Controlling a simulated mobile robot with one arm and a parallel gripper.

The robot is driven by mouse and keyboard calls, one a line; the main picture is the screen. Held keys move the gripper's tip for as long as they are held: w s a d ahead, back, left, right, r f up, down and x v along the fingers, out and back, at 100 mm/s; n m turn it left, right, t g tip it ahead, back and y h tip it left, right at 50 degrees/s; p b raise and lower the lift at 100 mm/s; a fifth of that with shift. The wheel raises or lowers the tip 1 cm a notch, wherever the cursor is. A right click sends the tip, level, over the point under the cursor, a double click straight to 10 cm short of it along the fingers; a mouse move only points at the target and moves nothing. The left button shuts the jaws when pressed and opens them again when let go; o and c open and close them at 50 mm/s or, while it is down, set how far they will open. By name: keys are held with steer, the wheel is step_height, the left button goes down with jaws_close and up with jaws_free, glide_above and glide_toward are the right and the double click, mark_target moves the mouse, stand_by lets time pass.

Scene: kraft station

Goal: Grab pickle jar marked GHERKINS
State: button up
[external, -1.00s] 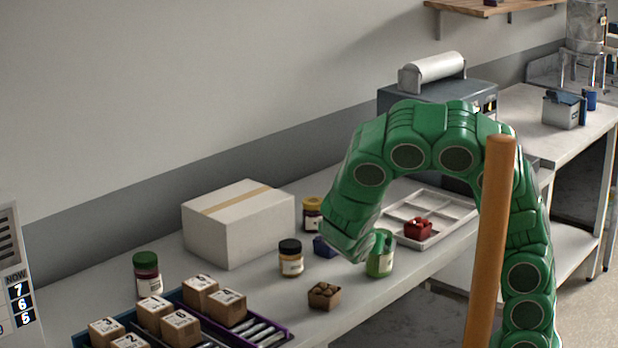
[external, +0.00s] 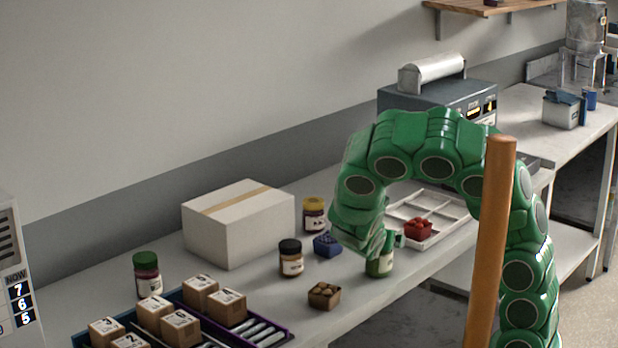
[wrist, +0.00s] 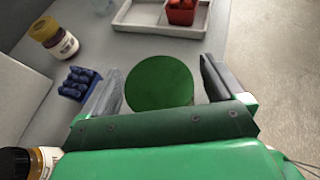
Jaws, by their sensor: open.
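A jar with green contents (external: 379,267) stands on the workbench, partly hidden by my gripper (external: 376,245). In the wrist view its round green lid (wrist: 160,84) lies between the two open fingers of my gripper (wrist: 158,88), with visible gaps on both sides. Nothing is gripped. A second green-lidded jar (external: 148,276), with dark red contents, stands at the left of the bench. I cannot read either label, so the GHERKINS mark does not show.
A black-lidded jar (external: 291,259), a yellow-lidded jar (external: 314,215), a blue punnet (external: 327,246) and a brown punnet (external: 323,296) stand to the left. A white tray (external: 455,222) with a red punnet (external: 417,229) lies behind. The bench's front edge is close.

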steer(key=shift+w+d+f, duration=0.15)
steer(key=shift+w+f, duration=0.1)
steer(key=shift+w, duration=0.15)
steer(key=c, duration=1.4)
steer(key=shift+r, duration=0.15)
steer(key=shift+c, duration=0.3)
